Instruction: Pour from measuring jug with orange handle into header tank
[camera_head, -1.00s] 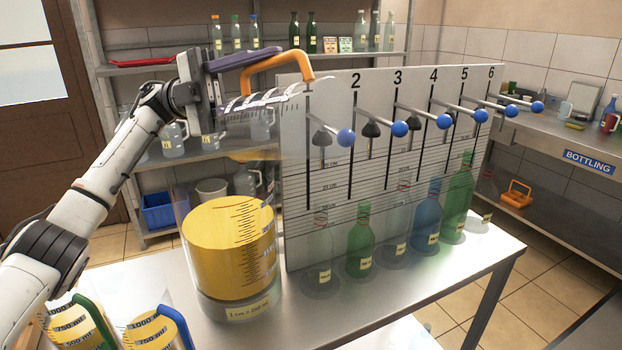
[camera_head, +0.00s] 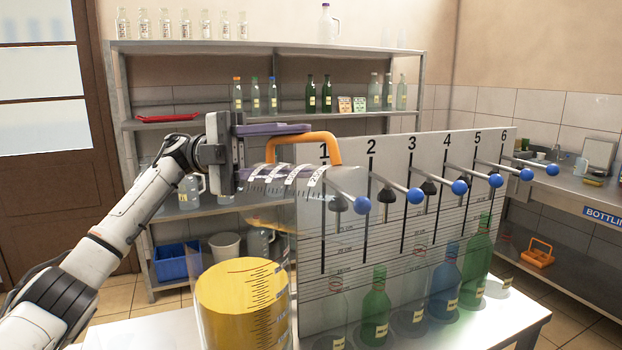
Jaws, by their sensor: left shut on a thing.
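My left gripper (camera_head: 288,134) has purple fingers and is shut on the orange handle (camera_head: 325,141) of a clear measuring jug (camera_head: 290,180). The jug lies tipped on its side, with its white scale showing, above the header tank (camera_head: 292,318). The tank is a clear cylinder with a black scale and holds yellow liquid (camera_head: 240,297). A faint amber tint shows under the jug; I cannot tell whether liquid is left in it or flowing. The tank's lower part is cut off by the frame. My right gripper is not in view.
A numbered panel (camera_head: 330,240) with blue-knobbed levers stands right of the tank, close to the jug. Bottles, including a green one (camera_head: 375,310), stand in front of it. Shelves (camera_head: 270,115) stand behind. An orange carrier (camera_head: 538,252) is at far right.

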